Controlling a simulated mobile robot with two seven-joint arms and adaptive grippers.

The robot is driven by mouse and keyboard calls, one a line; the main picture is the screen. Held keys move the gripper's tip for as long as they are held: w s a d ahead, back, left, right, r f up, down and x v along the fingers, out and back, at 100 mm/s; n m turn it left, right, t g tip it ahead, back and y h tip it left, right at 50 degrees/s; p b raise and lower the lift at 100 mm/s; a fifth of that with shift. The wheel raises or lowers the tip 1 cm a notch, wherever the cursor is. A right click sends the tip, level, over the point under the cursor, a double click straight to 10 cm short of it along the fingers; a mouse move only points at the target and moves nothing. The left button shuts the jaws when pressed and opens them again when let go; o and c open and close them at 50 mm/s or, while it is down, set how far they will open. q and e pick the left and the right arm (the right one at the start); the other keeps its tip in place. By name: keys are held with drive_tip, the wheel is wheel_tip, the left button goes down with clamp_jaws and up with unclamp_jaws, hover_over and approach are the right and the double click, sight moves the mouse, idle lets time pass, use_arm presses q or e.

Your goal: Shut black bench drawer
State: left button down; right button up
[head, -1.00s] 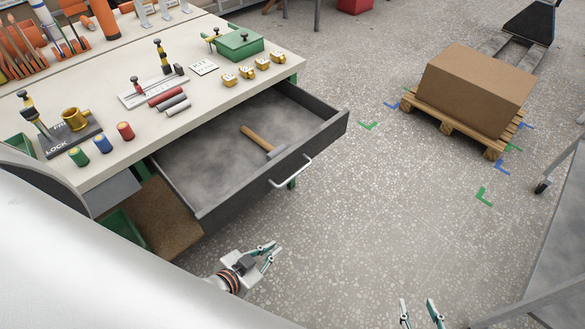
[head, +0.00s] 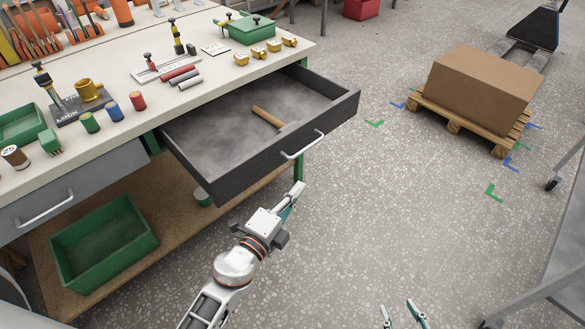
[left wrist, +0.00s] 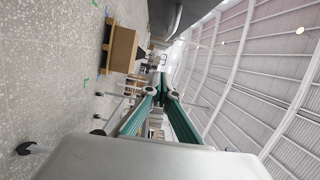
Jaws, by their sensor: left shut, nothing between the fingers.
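The black bench drawer (head: 262,158) is pulled well out of the workbench. A hammer with a wooden handle (head: 267,116) lies inside it. The silver bar handle (head: 303,146) is on its front panel. My left gripper (head: 297,190) is shut and empty, just in front of and below the drawer front, a little below the handle. Its green-sided fingers also show in the left wrist view (left wrist: 161,92). I cannot tell whether it touches the drawer. My right gripper (head: 402,314) shows only as two separated fingertips at the bottom edge, away from the drawer.
The workbench top (head: 205,100) carries clamps, colored cylinders and yellow blocks. A second, grey drawer (head: 70,190) is at the left, above a green bin (head: 105,245) on the lower shelf. A carton (head: 485,88) on a pallet stands right. The floor between is clear.

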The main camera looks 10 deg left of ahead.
use_arm(q)
drive_tip(key=w+b, duration=0.1)
drive_tip(key=w, duration=1)
drive_tip(key=shift+w+d+m, duration=0.3)
drive_tip(key=shift+w+d, duration=0.05)
drive_tip(key=shift+d, duration=0.05)
use_arm(e)
drive_tip(key=shift+s+f, duration=0.3)
drive_tip(key=shift+f, duration=0.45)
